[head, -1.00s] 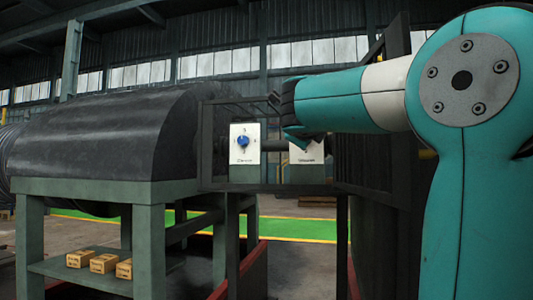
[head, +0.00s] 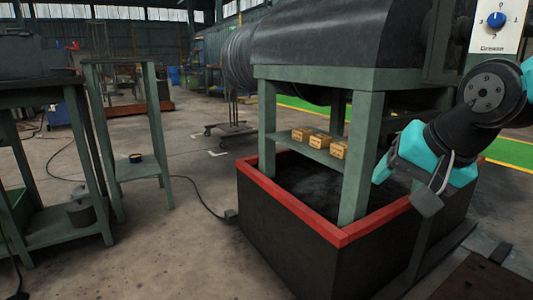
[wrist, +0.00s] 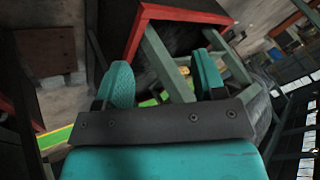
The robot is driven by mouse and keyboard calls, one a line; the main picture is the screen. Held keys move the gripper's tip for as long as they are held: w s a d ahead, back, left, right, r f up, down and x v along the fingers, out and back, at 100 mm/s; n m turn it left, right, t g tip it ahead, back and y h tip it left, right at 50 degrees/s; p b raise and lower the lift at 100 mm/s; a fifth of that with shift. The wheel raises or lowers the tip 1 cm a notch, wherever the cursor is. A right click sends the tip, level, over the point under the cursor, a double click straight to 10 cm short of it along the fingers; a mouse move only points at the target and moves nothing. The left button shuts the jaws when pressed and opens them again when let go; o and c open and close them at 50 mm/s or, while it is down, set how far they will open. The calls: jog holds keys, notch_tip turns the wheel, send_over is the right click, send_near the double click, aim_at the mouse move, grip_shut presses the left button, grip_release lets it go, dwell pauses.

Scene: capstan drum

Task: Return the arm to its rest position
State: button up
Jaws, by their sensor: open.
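My arm is teal and black and shows at the right of the head view. My gripper (head: 430,190) hangs there in front of the green-legged stand, low and tilted down. In the wrist view my gripper (wrist: 165,85) has its two teal fingers spread apart, with nothing held between them. Beyond the fingers are the legs of the stand and part of its red-rimmed pit wall. The rest of my arm runs out of the head view at the right edge.
A control panel (head: 495,25) with a blue knob is at top right. Small wooden blocks (head: 309,136) lie on the stand's shelf. A red-rimmed black pit wall (head: 290,205) surrounds the stand. A green table (head: 125,70) stands left. Open floor lies between.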

jog(key=s+a+f+n+g+y, duration=0.1)
jog(key=s+a+f+n+g, duration=0.2)
jog(key=s+a+f+n, duration=0.25)
jog(key=s+a+f+n+g+y, duration=0.1)
jog(key=s+a+f+n+g, duration=0.2)
jog(key=s+n, duration=0.45)
notch_tip(320, 180, up, 39)
jog(key=s+p, duration=0.2)
jog(key=p, duration=3.5)
jog(key=shift+s+a+f+g+p, duration=0.15)
jog(key=shift+s+a+g+p, duration=0.1)
jog(key=shift+a+g+p, duration=0.1)
